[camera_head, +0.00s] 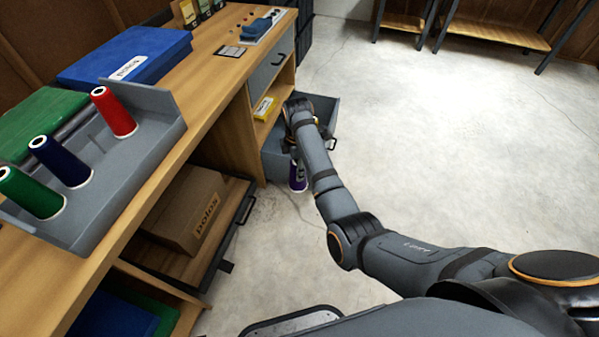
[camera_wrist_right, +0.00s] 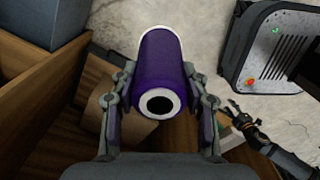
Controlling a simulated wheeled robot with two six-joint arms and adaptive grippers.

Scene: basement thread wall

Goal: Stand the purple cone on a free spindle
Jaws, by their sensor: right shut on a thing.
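The purple cone (camera_head: 298,175) hangs below my right gripper (camera_head: 297,143), off the bench's side and in front of the grey drawer. In the right wrist view the purple cone (camera_wrist_right: 160,60) lies between both fingers of my right gripper (camera_wrist_right: 160,108), its white-rimmed end with a dark hole facing the camera. The grey thread rack (camera_head: 112,205) on the bench holds a green cone (camera_head: 32,193), a navy cone (camera_head: 60,162) and a red cone (camera_head: 114,112). I cannot make out a bare spindle. My left gripper (camera_wrist_right: 238,116) shows small in the right wrist view; its opening is unclear.
A blue case (camera_head: 125,55) and a green case (camera_head: 40,122) lie behind the rack on the bench. An open grey drawer (camera_head: 328,112) juts out beside my right gripper. A cardboard box (camera_head: 185,210) sits on the shelf below. The floor at right is clear.

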